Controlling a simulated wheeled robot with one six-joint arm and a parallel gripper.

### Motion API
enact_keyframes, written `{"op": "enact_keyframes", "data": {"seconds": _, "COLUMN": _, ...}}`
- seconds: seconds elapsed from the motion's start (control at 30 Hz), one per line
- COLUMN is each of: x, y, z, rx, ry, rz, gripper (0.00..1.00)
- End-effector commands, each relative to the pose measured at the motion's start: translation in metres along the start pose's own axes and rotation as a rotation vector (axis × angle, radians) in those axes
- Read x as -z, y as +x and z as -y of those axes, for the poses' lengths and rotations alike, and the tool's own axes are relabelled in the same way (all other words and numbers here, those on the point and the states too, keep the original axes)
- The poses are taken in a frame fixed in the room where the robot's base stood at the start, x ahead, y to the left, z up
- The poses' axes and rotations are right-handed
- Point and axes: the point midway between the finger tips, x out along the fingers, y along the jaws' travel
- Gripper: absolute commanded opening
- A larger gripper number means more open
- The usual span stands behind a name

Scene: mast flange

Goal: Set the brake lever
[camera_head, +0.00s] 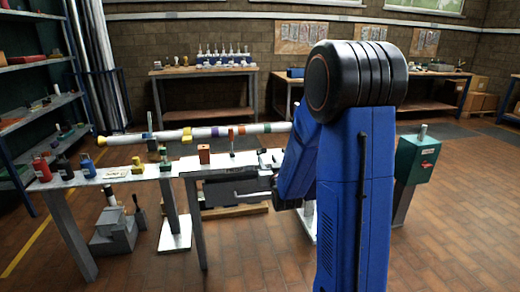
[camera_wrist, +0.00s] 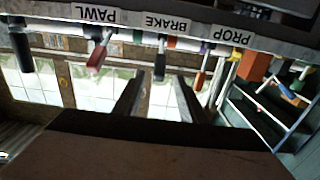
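The wrist view is upside down. In it the brake lever (camera_wrist: 160,65), with a dark grip, stands at the BRAKE label (camera_wrist: 167,23). My gripper (camera_wrist: 158,92) is open and empty, its two dark fingers apart. The brake lever shows between and beyond the fingertips, with no contact visible. The pawl lever (camera_wrist: 97,55), with a red grip, is to its left by the PAWL label (camera_wrist: 95,14). The prop lever (camera_wrist: 201,76), with an orange-brown grip, is to its right by the PROP label (camera_wrist: 233,36). In the head view my blue arm hides part of the lever area.
A narrow bench (camera_head: 110,178) carries bottles and small blocks, with an orange block (camera_head: 204,153) near the levers. A long pale pole (camera_head: 185,134) with coloured bands runs behind them. A green box (camera_head: 418,158) on a post stands right of my arm.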

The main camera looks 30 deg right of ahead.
Motion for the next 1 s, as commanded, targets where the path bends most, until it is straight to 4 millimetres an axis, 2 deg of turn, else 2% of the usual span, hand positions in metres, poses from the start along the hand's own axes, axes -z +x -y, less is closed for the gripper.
{"op": "enact_keyframes", "data": {"seconds": 0.1, "x": 0.000, "y": 0.022, "z": 0.000, "rx": 0.000, "ry": 0.000, "rz": 0.000, "gripper": 0.38}}
{"op": "enact_keyframes", "data": {"seconds": 0.6, "x": -0.001, "y": 0.107, "z": 0.000, "rx": 0.000, "ry": 0.000, "rz": 0.002, "gripper": 0.38}}
{"op": "enact_keyframes", "data": {"seconds": 0.8, "x": 0.000, "y": 0.126, "z": 0.000, "rx": 0.000, "ry": 0.000, "rz": 0.000, "gripper": 0.38}}
{"op": "enact_keyframes", "data": {"seconds": 1.0, "x": -0.001, "y": 0.132, "z": 0.000, "rx": 0.000, "ry": 0.000, "rz": 0.002, "gripper": 0.38}}
